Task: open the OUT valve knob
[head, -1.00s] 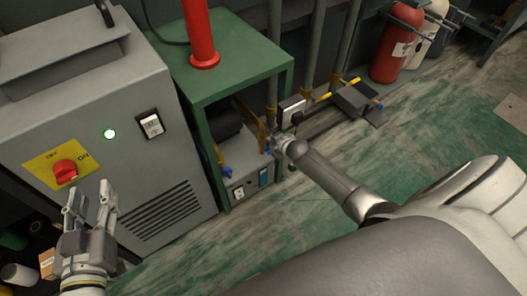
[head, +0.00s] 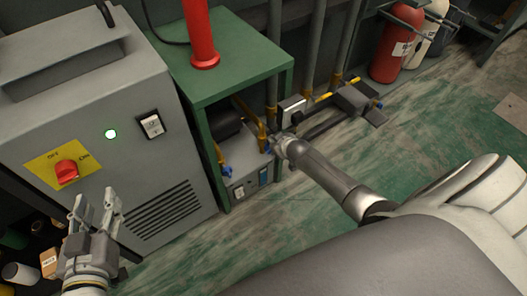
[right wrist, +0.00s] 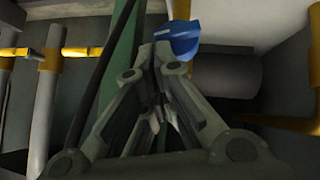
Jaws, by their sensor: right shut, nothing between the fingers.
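A blue valve knob (head: 267,148) sits on brass piping at the front right of the green-framed unit in the head view. My right gripper (head: 278,147) is right beside it, and the arm partly hides that area. In the right wrist view the blue knob (right wrist: 178,42) is just beyond the fingertips of my right gripper (right wrist: 158,68). The fingers are shut with nothing between them; whether they touch the knob I cannot tell. A second blue knob (head: 227,172) is further left on the unit. No OUT label is legible. My left gripper (head: 95,204) is open and empty before the grey cabinet.
The grey cabinet (head: 160,205) with a red rotary switch (head: 67,172) stands at left. A green table frame (head: 240,85) carries a red cylinder (head: 201,35). Vertical pipes (head: 318,50) stand behind. Red fire extinguisher (head: 396,45) at back right. Open floor lies at right.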

